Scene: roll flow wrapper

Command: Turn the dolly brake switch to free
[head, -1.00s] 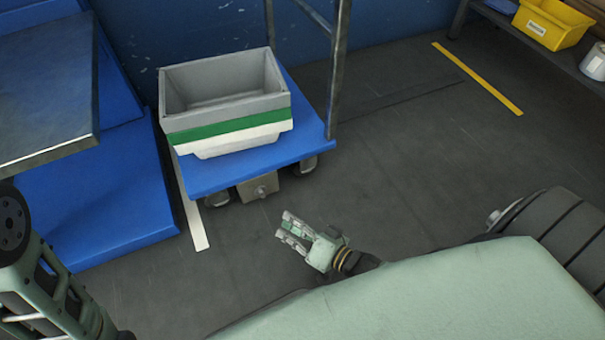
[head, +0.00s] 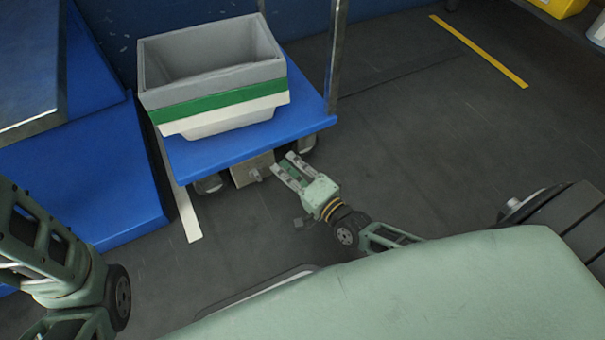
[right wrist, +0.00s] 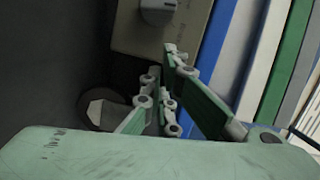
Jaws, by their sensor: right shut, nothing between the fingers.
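The dolly (head: 305,125) is a blue platform on casters with a metal upright. Its brake switch (head: 256,174) is a small knob on a beige box (head: 243,172) under the front edge. In the right wrist view the knob (right wrist: 158,12) is grey, at the top edge and partly cut off; its setting cannot be read. My right gripper (head: 283,163) is shut and empty, just right of the box and below the platform edge. In the right wrist view its fingertips (right wrist: 161,62) lie below the knob, apart from it. My left gripper is out of view.
Grey, green and white stacked bins (head: 215,90) sit on the dolly. Casters (head: 210,184) flank the box. A blue structure (head: 85,185) stands at left. A yellow floor line (head: 478,50) runs at right. The floor right of the dolly is clear.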

